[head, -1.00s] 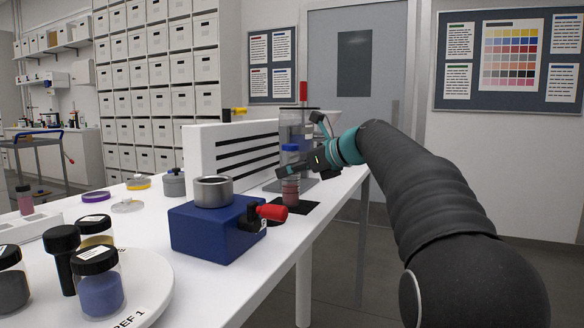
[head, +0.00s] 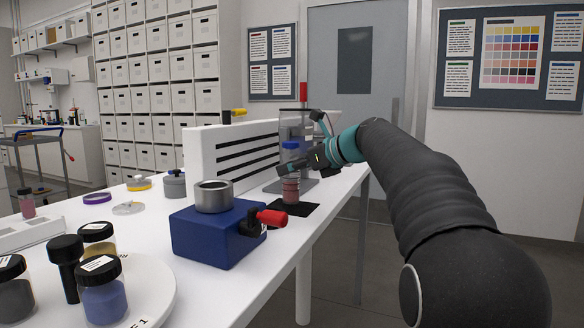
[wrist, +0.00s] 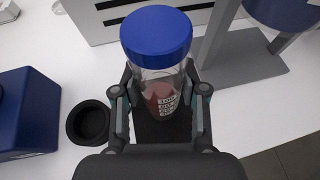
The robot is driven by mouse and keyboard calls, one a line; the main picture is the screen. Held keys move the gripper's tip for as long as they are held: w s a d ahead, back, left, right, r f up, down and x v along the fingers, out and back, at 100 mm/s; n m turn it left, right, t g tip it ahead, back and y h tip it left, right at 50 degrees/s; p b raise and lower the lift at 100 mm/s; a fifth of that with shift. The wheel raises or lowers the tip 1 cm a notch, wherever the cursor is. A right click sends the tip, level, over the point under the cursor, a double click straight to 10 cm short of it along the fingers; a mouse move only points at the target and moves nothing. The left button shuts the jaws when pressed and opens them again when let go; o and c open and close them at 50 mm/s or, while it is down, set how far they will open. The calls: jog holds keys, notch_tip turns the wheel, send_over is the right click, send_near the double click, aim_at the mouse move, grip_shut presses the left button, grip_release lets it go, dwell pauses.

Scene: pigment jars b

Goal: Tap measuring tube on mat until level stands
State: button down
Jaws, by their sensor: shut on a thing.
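The measuring tube is clear with a blue cap and dark red powder inside; in the head view the tube (head: 290,188) stands upright over the black mat (head: 304,210). My gripper (head: 293,168) is shut around its upper body, below the cap. In the wrist view the tube (wrist: 160,88) is between the two fingers of my gripper (wrist: 160,98), with printed white marks low on its wall. The powder's top surface is hard to read. I cannot tell whether the tube's base touches the mat or hangs just above it.
A blue block (head: 215,238) with a grey metal cup (head: 213,196) and a red handle (head: 271,217) stands left in front of the mat. A white slotted panel (head: 235,152) stands behind. Capped jars (head: 103,291) are at front left. A black round dish (wrist: 88,122) lies beside the tube.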

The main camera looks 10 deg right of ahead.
jog(key=c, duration=0.9)
grip_release()
jog(key=shift+c, duration=0.2)
jog(key=shift+f, duration=0.1)
jog(key=shift+f, duration=0.5)
grip_shut()
jog(key=shift+r, duration=0.6)
grip_release()
